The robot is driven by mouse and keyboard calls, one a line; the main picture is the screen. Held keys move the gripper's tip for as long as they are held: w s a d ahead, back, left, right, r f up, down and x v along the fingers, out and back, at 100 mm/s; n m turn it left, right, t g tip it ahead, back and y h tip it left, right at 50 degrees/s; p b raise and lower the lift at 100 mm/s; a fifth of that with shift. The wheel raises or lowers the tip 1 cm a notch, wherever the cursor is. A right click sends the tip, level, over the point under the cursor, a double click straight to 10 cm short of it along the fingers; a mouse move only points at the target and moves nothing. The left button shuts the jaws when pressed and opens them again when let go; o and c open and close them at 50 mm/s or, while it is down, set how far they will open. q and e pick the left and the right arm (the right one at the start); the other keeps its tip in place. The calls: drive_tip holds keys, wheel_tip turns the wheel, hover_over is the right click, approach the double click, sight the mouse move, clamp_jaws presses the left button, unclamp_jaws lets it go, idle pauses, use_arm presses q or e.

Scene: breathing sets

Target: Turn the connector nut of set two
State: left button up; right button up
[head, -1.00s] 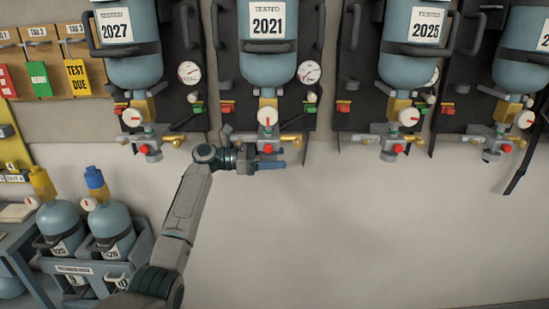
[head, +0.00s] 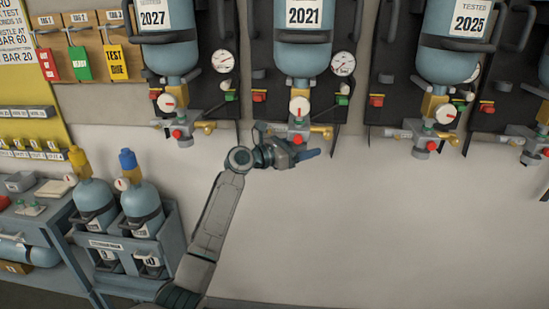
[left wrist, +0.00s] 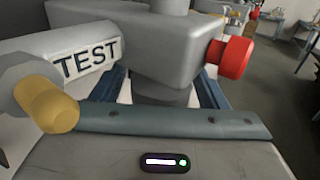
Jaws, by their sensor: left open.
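The wall set with the cylinder (head: 302,50) marked 2021 stands second from the left. Its grey valve block, with a red knob (head: 297,139) and a brass fitting (head: 321,132), hangs below a white gauge. My left gripper (head: 306,155) is open just under this block. In the left wrist view the block (left wrist: 150,45) is close, with the red knob (left wrist: 231,57) at right. A round grey stub (left wrist: 166,95) beneath the block is between the open blue fingers, with a gap showing. I cannot tell for sure whether this is the connector nut. My right gripper is out of view.
A grey tube labelled TEST (left wrist: 85,57), with a brass tip (left wrist: 48,104), juts close beside my left gripper. Neighbouring sets 2027 (head: 165,40) and 2025 (head: 448,45) hang on either side. A rack (head: 170,245) with two cylinders stands lower left. The wall below is clear.

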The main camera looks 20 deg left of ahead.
use_arm(q)
drive_tip(key=n+t+y, duration=0.1)
drive_tip(key=y, duration=0.1)
drive_tip(key=n+t+y+p, duration=0.1)
drive_tip(key=n+y, duration=0.1)
drive_tip(key=shift+w+a+r+t, duration=0.1)
drive_tip(key=shift+w+a+t, duration=0.05)
drive_tip(key=shift+t, duration=0.25)
drive_tip(key=b+v, duration=0.2)
drive_tip(key=v, duration=0.8)
drive_tip(key=shift+s+a, duration=0.15)
drive_tip(key=shift+s, duration=0.25)
